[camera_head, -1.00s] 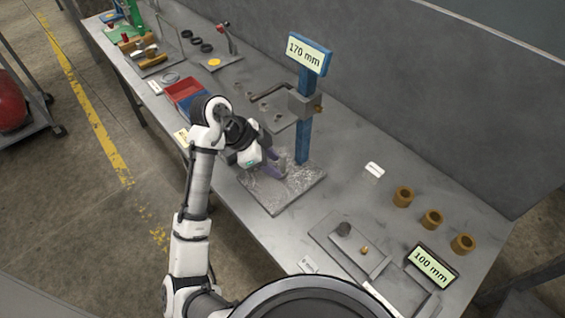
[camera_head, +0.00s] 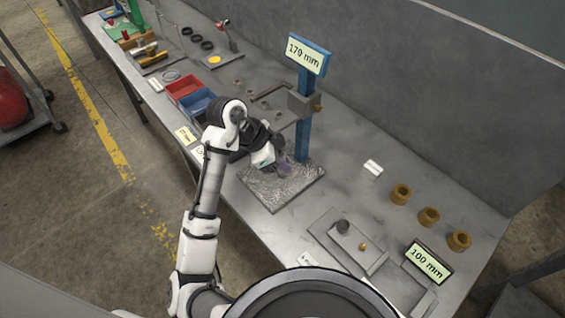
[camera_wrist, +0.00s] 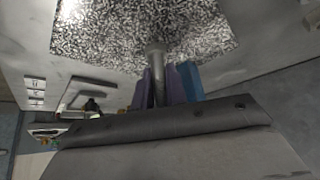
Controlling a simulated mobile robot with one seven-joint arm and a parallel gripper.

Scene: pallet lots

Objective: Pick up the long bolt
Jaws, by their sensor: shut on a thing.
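The long bolt (camera_wrist: 157,66) shows in the wrist view as a grey shank with a wider round head, pointing away from the camera toward the speckled plate. My gripper (camera_wrist: 160,88) has its purple fingers on both sides of the shank and is shut on it. In the head view my gripper (camera_head: 284,168) is low over the speckled grey plate (camera_head: 292,196), beside the blue post (camera_head: 303,138). The bolt cannot be made out there. I cannot tell whether its head touches the plate.
The post carries a grey block (camera_head: 301,103) and a "170 mm" sign (camera_head: 308,54). Red (camera_head: 187,88) and blue bins (camera_head: 197,108) stand left of it. Brown rings (camera_head: 429,216) and a "100 mm" display (camera_head: 427,263) lie right. Bench between plate and rings is mostly clear.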

